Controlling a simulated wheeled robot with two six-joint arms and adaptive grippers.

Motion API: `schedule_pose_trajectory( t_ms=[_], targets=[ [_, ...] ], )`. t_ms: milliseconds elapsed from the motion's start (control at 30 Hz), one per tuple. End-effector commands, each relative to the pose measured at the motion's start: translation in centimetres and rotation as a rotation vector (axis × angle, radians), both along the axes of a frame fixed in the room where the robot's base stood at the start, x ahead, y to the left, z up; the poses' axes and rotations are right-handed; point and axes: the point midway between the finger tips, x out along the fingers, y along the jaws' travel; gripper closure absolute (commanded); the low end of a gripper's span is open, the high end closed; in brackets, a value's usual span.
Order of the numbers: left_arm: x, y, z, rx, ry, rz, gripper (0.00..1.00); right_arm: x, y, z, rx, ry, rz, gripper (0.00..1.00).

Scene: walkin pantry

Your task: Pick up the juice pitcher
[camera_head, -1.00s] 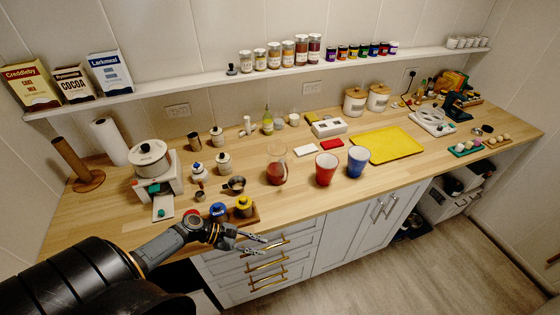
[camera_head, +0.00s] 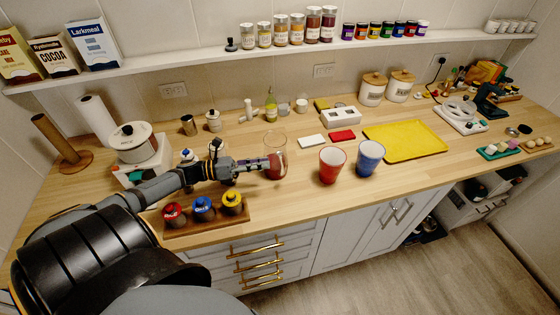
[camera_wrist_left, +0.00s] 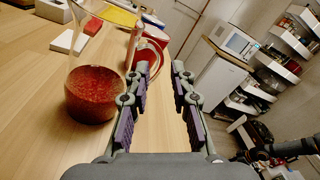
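The juice pitcher (camera_head: 276,166) is clear glass with red juice in its lower part. It stands upright on the wooden counter, left of the red cup. In the left wrist view the pitcher (camera_wrist_left: 92,92) stands left of my fingers, not between them. My left gripper (camera_head: 262,165) reaches in from the left, its fingertips overlapping the pitcher's left side in the head view. In the wrist view my left gripper (camera_wrist_left: 160,72) is open, with an empty gap between the purple-padded fingers. What looks like my right gripper (camera_wrist_left: 245,157) shows small and dark at the lower right.
A red cup (camera_head: 332,164) and a blue cup (camera_head: 369,158) stand right of the pitcher. A wooden rack (camera_head: 205,224) with coloured-topped items lies near the front edge. A white card (camera_head: 312,140) and yellow tray (camera_head: 404,141) lie behind. Counter in front of the pitcher is bare.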

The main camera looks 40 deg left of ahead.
Motion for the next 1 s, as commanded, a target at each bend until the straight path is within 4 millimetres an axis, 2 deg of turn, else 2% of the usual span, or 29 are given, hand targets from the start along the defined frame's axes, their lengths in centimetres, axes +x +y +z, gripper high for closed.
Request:
schedule_pose_trajectory(
  t_ms=[33, 100, 200, 300, 500, 567, 867, 1000],
  targets=[
    [0.2, -0.3, -0.2, 0.000, -0.003, -0.001, 0.77, -1.6, -0.2, -0.6, -0.002, 0.025, 0.000, 0.60],
    [0.8, -0.8, -0.4, 0.000, -0.003, -0.002, 0.77, -3.3, -0.4, -1.6, -0.005, 0.052, 0.000, 0.60],
    [1.5, -1.6, -0.4, 0.001, -0.004, -0.002, 0.77, -4.7, -0.5, -2.5, -0.006, 0.072, -0.001, 0.60],
    [1.7, -1.8, -0.1, 0.000, -0.002, 0.000, 0.77, -4.4, -0.5, -2.2, -0.006, 0.067, 0.000, 0.60],
    [3.9, -4.3, -0.6, -0.003, -0.007, 0.000, 0.77, -0.7, -0.5, -2.2, -0.006, 0.009, 0.002, 0.60],
    [4.5, -4.9, -0.6, -0.002, -0.007, 0.001, 0.77, -0.2, -0.5, -2.0, -0.005, 0.002, 0.002, 0.60],
    [5.1, -5.5, -0.7, 0.002, -0.001, 0.000, 0.77, -2.0, -0.5, -2.2, -0.006, 0.031, 0.001, 0.60],
    [5.0, -5.5, -0.7, 0.002, -0.001, 0.000, 0.93, -2.6, -0.4, -2.2, -0.005, 0.039, 0.001, 0.60]
  ],
)
